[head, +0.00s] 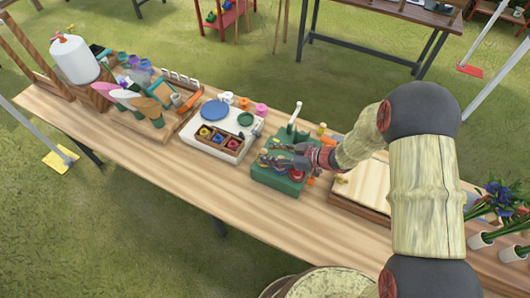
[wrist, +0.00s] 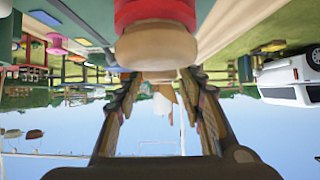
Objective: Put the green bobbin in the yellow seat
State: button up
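My gripper (head: 268,156) reaches left over a green block-like stand (head: 259,176) at the middle of the bench. In the wrist view, my gripper (wrist: 160,82) has its two fingers spread apart. A red-and-cream rounded piece (wrist: 156,46) is just beyond the fingertips; I cannot tell whether they touch it. A wooden tray (head: 197,143) with yellow, blue and red round pieces sits on a white base, left of my gripper. The yellow piece (head: 204,132) is in its left compartment. I cannot pick out a green bobbin for sure; my gripper hides part of the stand.
A blue disc (head: 215,110), a green disc (head: 245,119) and small pink and orange cups stand behind the tray. A pale wooden board (head: 366,184) lies to the right. Flowers in white vases are at far right. The bench front (head: 215,185) is clear.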

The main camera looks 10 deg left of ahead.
jog(key=p+v, duration=0.1)
jog(key=v, duration=0.7)
jog(key=w+d+r+m+t+h, duration=0.2)
jog(key=w+d+r+t+h, duration=0.1)
jog(key=w+d+r+h, duration=0.25)
jog(key=w+d+r+m+t+h, duration=0.2)
jog(key=w+d+r+t, duration=0.15)
jog(key=d+r, duration=0.45)
jog(key=s+d+r+m+h, duration=0.5)
jog(key=d+r, duration=0.2)
jog(key=r, duration=0.4)
jog(key=s+a+r+m+g, duration=0.1)
jog(key=s+r+m+g, duration=0.1)
jog(key=s, duration=1.1)
jog(key=s+a+r+m+g, duration=0.2)
jog(key=s+m+g, duration=0.1)
jog(key=s, duration=1.1)
jog(key=shift+a+y, duration=0.15)
jog(key=shift+y, duration=0.3)
jog(key=shift+f, duration=0.2)
